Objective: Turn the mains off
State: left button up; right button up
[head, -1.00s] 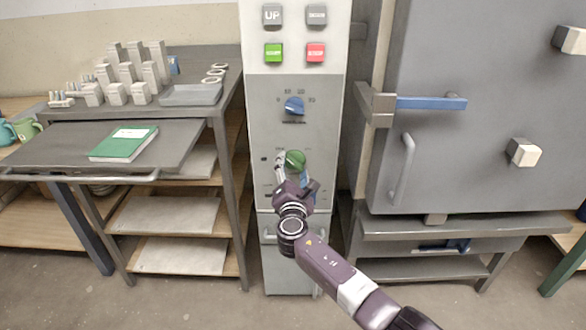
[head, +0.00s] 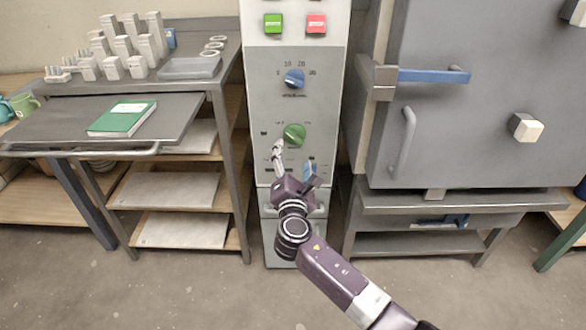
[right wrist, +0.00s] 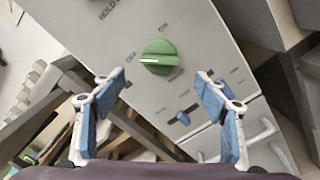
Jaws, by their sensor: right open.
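A green rotary knob (head: 294,134) sits on the grey control panel (head: 265,105). In the right wrist view the knob (right wrist: 159,57) has a pale pointer line, with OFF lettered at its left and ON at its upper right. My right gripper (head: 294,160) is open in front of the panel, just below the knob. In the right wrist view the open jaws (right wrist: 155,85) with blue pads stand apart, and the knob shows between and beyond them, untouched. A small blue lever (right wrist: 181,118) shows below the knob. My left gripper is out of view.
A blue dial (head: 294,78) sits higher on the panel, below green (head: 273,24) and red (head: 316,23) buttons. A grey kiln (head: 480,100) with a door handle stands at the right. A metal rack (head: 215,110) stands at the left.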

jog(key=s, duration=0.4)
jog(key=shift+s, duration=0.25)
